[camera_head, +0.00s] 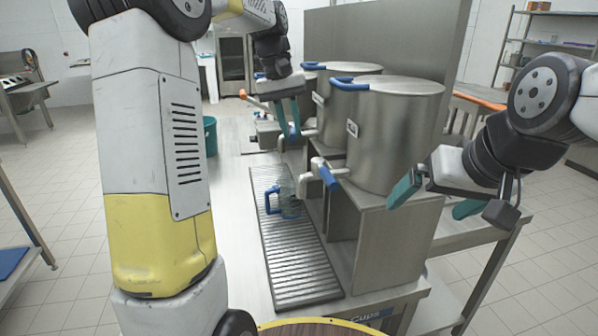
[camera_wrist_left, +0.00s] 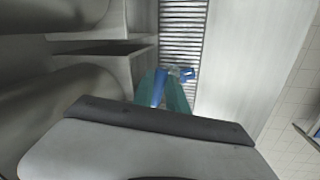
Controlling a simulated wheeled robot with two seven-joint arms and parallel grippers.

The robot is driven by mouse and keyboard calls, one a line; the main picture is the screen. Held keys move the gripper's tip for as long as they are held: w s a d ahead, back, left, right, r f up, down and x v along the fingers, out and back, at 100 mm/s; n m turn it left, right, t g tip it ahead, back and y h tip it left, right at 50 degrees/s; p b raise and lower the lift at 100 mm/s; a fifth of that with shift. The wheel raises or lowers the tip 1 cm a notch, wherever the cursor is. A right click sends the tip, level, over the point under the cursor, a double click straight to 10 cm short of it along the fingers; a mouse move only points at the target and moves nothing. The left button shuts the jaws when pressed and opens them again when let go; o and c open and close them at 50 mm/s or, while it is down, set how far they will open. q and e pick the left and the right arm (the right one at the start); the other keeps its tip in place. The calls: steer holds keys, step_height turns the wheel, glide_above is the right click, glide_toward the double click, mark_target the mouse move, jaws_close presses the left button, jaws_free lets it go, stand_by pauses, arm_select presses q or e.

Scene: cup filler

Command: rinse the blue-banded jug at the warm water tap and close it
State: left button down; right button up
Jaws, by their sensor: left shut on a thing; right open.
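A clear jug with a blue handle (camera_head: 288,205) stands upright on the ribbed drain tray (camera_head: 300,275); its band is not clear. The jug (camera_wrist_left: 184,72) also shows beyond my left fingers in the wrist view. The near tap (camera_head: 314,168) has a blue lever and its spout end is close beside the jug's top. I cannot tell if it is directly above. My left gripper (camera_head: 290,130) is shut on a blue lever (camera_wrist_left: 158,88), apparently at the middle tap (camera_head: 304,134), behind the jug. My right gripper (camera_head: 428,200) is open and empty, right of the near pot's base.
Two large steel pots, near (camera_head: 398,130) and far (camera_head: 335,105), with blue handles stand on a raised steel stand (camera_head: 395,245). A tap with an orange lever (camera_head: 258,101) is further back. A teal bin (camera_head: 210,135) stands left. The counter strip left of the tray is bare.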

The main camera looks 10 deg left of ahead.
arm_select(q)
steer(key=shift+a+m, duration=0.3)
steer(key=shift+m, duration=0.2)
steer(key=shift+a+m, duration=0.4)
steer(key=shift+m, duration=0.1)
stand_by(7.0)
